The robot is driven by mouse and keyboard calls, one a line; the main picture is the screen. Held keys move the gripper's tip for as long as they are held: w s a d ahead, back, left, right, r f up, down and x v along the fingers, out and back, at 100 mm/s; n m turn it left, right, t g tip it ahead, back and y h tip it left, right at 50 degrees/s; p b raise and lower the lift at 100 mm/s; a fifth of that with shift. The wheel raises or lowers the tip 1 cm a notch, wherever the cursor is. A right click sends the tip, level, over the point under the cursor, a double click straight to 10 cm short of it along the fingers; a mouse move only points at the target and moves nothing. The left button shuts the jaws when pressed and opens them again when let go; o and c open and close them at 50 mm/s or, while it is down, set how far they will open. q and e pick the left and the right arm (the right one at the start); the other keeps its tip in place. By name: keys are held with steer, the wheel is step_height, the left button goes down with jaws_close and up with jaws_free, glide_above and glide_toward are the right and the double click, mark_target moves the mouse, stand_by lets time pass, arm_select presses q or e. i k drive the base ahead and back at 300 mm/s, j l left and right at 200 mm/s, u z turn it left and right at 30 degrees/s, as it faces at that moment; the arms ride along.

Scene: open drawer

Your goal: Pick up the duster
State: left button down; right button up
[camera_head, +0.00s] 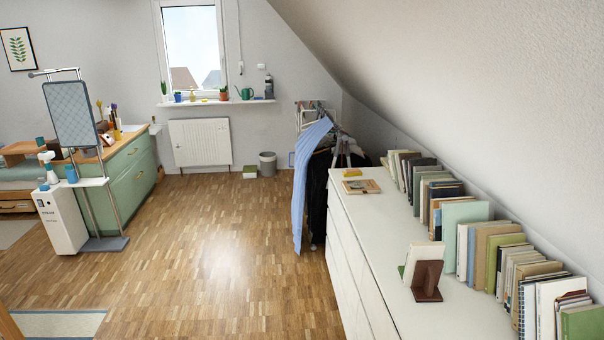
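I cannot clearly make out a duster in the head view. A small yellow object (352,172) lies at the far end of the white dresser top, but it is too small to tell what it is. Slim upright items (113,113) stand on the green cabinet at the left, also too small to name surely. Neither of my grippers is in view.
The white dresser (400,283) runs along the right, with rows of books against the sloped wall and a brown bookend (427,281). Clothes on a rack (314,190) stand beyond it. A green cabinet (125,180) and white steamer (62,218) stand left. The middle wooden floor (220,255) is clear.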

mark_target(352, 172)
steer(key=i+u, duration=0.1)
steer(key=i, duration=0.55)
steer(key=i+l+u, duration=0.1)
steer(key=i, duration=0.55)
steer(key=i+l, duration=0.1)
steer(key=i, duration=1.95)
steer(key=i+z, duration=0.4)
steer(key=i+j+z, duration=0.15)
steer(key=i+z, duration=0.25)
